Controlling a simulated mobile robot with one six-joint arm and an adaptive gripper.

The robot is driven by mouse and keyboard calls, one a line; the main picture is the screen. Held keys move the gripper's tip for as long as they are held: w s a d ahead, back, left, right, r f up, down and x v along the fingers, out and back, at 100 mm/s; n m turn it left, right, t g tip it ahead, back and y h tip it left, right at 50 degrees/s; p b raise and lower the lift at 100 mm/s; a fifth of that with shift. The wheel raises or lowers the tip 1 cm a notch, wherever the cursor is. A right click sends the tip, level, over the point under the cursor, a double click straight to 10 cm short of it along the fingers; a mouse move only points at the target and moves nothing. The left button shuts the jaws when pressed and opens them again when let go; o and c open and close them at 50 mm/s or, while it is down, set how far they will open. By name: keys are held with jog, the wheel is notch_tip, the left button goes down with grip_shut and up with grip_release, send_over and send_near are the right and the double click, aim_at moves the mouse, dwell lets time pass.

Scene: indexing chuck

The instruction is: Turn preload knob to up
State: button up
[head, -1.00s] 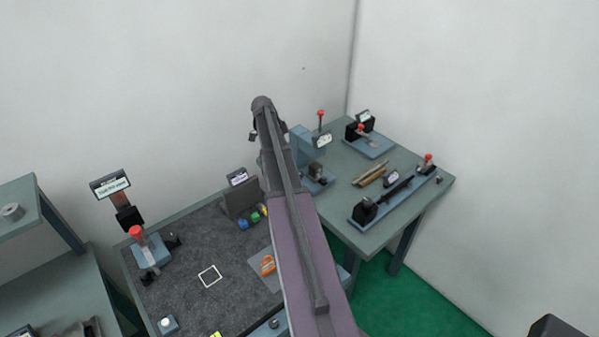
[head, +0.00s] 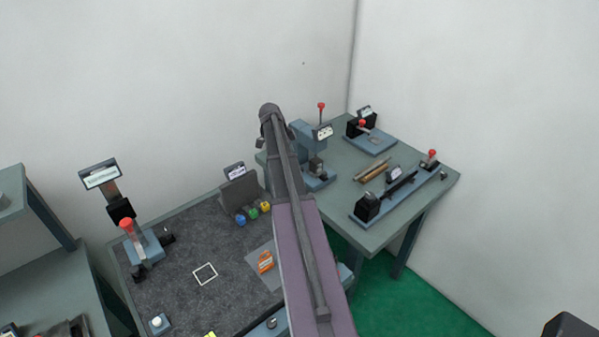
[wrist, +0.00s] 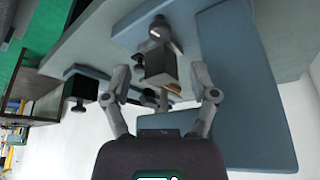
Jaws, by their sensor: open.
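My gripper (wrist: 160,74) is open in the wrist view, its two fingers spread left and right with nothing between the tips. Beyond them is a dark block (wrist: 159,64) with a small round grey part (wrist: 159,31) on a blue-grey fixture (wrist: 240,85). The gripper looks apart from it. I cannot tell whether that round part is the preload knob, and no label is readable. In the head view a blue-grey press-like fixture (head: 302,135) with a label stands just right of my arm. My gripper is hidden there behind the arm.
The right table (head: 400,222) also holds a long fixture with a red-tipped lever (head: 431,157), brass-coloured rods (head: 371,173) and a rear clamp (head: 371,139). The dark mat (head: 180,275) on the left bench carries a red-knobbed device (head: 140,245), small coloured pieces and an orange item (head: 265,262).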

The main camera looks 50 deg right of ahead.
jog(key=shift+b+x, duration=3.05)
jog(key=shift+x, duration=0.55)
grip_shut()
